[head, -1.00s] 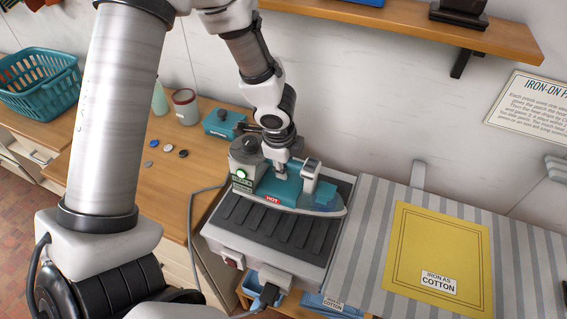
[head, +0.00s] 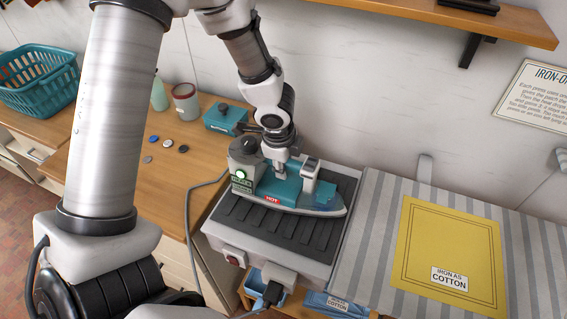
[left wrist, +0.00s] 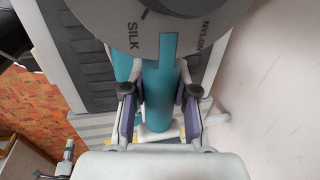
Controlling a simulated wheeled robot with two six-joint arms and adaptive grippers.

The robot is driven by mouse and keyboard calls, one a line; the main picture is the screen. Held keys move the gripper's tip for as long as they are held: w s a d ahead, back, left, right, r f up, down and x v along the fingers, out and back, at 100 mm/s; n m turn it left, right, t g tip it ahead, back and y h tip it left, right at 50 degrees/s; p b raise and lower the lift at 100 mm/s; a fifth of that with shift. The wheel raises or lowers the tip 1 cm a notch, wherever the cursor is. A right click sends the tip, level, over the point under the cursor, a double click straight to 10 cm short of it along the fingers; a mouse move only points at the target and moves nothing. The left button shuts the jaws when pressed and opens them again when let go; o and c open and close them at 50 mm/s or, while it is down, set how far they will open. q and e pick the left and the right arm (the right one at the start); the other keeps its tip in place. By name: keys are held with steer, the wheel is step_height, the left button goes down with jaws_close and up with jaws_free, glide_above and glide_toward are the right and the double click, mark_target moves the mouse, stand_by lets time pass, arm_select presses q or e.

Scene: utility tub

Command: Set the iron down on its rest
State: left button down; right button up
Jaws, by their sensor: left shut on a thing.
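The teal and grey iron (head: 285,193) lies flat on or just above the black ribbed rest (head: 275,230); I cannot tell whether its sole touches. It bears a red "HOT" label and a lit green light. My left gripper (head: 283,172) comes down from above and is shut on the iron's handle. In the left wrist view the fingers (left wrist: 160,110) sit either side of the teal handle (left wrist: 158,85), below a dial marked "SILK" and "NYLON". My right gripper is not in view.
A striped ironing board (head: 380,215) with a yellow "IRON AS COTTON" cloth (head: 450,250) adjoins on the right. A teal box (head: 225,120), a jar (head: 185,103) and several discs stand left on the wooden counter (head: 165,185). A grey cord (head: 188,225) hangs beside the rest.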

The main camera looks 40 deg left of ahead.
mark_target(280, 189)
arm_select(q)
steer(key=shift+f+b, duration=0.45)
steer(key=shift+b, duration=0.05)
steer(key=c, duration=0.8)
jaws_free()
steer(key=shift+r, duration=0.6)
steer(key=v, duration=1.1)
